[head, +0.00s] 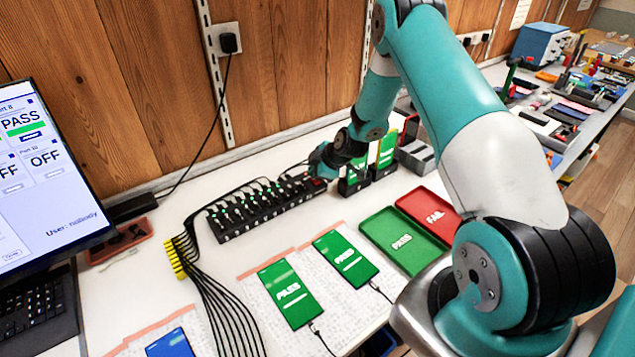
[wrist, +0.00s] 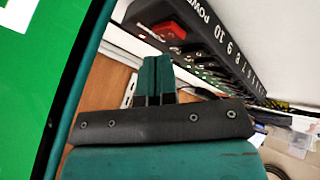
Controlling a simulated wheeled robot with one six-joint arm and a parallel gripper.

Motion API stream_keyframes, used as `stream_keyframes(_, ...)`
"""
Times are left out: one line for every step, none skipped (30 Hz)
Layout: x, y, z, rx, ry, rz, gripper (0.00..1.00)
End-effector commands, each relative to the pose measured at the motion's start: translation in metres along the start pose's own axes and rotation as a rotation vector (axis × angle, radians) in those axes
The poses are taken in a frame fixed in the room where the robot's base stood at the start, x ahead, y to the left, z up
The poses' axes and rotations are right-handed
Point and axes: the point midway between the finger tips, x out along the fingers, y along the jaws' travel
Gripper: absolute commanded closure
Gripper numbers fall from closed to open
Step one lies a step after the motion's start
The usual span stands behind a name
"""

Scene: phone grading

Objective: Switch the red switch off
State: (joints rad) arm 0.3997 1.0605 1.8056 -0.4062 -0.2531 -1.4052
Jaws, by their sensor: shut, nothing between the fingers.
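The red switch (wrist: 163,32) sits at the POWER end of a black port hub (wrist: 198,18) in the wrist view. It looks bright red; I cannot tell which way its rocker is tilted. In the head view the hub (head: 262,208) lies on the white bench, and its right end is mostly hidden by my gripper. My gripper (wrist: 157,62) is shut and empty, its two green fingers side by side. The fingertips are just short of the switch in the picture; I cannot tell whether they touch. In the head view my gripper (head: 318,165) is over the hub's right end.
Phones with green screens (head: 386,150) stand just right of my gripper. Cables plug into the hub and run through a yellow comb (head: 177,258). A green PASS tray (head: 375,222) and red FAIL tray (head: 415,200) lie in front. A monitor (head: 45,170) stands at left.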

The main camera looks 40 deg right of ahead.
Motion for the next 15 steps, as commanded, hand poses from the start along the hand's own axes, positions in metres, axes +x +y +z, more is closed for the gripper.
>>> stream_keyframes(0.0003,-0.0002,0.0002,0.000,0.000,0.000,1.00)
stream_keyframes(0.0007,-0.0005,0.0005,0.000,0.000,0.000,1.00)
stream_keyframes(0.0015,-0.0010,0.0010,0.000,0.000,0.000,1.00)
stream_keyframes(0.0022,-0.0015,0.0015,0.000,0.000,0.000,1.00)
stream_keyframes(0.0030,-0.0020,0.0021,0.000,0.000,0.000,1.00)
stream_keyframes(0.0041,-0.0028,0.0029,0.000,0.000,0.000,1.00)
stream_keyframes(0.0049,-0.0034,0.0034,0.000,0.000,0.000,1.00)
stream_keyframes(0.0057,-0.0039,0.0040,0.000,0.000,0.000,1.00)
stream_keyframes(0.0063,-0.0044,0.0045,0.000,0.000,0.000,1.00)
stream_keyframes(0.0065,-0.0046,0.0047,0.000,0.000,0.000,1.00)
stream_keyframes(0.0066,-0.0046,0.0047,0.000,0.000,0.000,1.00)
stream_keyframes(0.0063,-0.0045,0.0046,0.000,0.000,0.000,1.00)
stream_keyframes(0.0060,-0.0044,0.0044,0.000,0.000,0.000,1.00)
stream_keyframes(0.0058,-0.0043,0.0043,0.000,0.000,0.000,1.00)
stream_keyframes(0.0057,-0.0042,0.0042,0.000,0.000,0.000,1.00)
